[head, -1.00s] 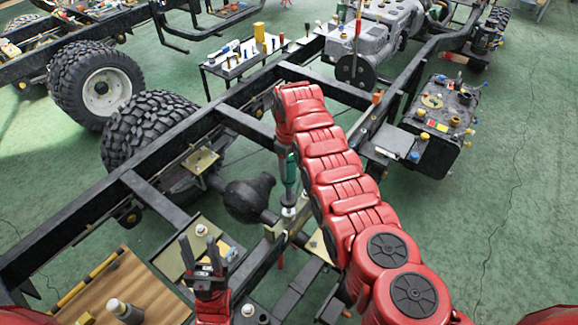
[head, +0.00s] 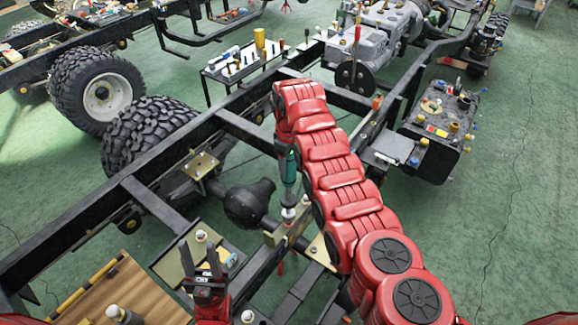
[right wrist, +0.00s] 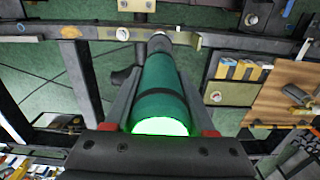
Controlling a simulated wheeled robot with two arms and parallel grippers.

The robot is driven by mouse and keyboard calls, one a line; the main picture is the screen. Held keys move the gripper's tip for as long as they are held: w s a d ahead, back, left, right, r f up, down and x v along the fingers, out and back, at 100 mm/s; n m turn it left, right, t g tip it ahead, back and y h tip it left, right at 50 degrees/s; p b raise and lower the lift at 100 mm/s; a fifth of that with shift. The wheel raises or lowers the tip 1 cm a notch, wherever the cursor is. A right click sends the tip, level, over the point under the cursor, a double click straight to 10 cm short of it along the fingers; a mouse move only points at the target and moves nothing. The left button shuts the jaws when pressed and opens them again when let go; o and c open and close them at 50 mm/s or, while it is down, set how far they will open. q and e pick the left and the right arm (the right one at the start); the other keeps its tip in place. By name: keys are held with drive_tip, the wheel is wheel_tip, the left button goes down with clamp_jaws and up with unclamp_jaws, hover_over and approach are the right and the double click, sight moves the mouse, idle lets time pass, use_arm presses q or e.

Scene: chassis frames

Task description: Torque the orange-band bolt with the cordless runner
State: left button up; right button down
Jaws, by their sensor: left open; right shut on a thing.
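The green cordless runner (head: 290,170) stands nearly upright under the end of my right arm. My right gripper (right wrist: 160,85) is shut on it, with a dark finger on each side of the green body. The near end of the runner glows bright green in the right wrist view. Its nose (right wrist: 159,43) reaches down to a pale bracket (head: 297,233) on the chassis frame. The nose covers whatever is beneath it, and I cannot make out an orange band there. My left gripper (head: 202,262) is open and empty, fingers up, near a tray at the lower left.
A tray (head: 170,268) with a pale post and small parts lies by my left gripper. A wooden board (head: 150,295) is at the lower left. Dark frame rails surround the bracket. A tool table (head: 215,85) stands behind. Green floor is open at the right.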

drive_tip(key=shift+r, duration=0.2)
wheel_tip(320, 180, up, 5)
drive_tip(key=shift+f, duration=0.15)
idle(0.4)
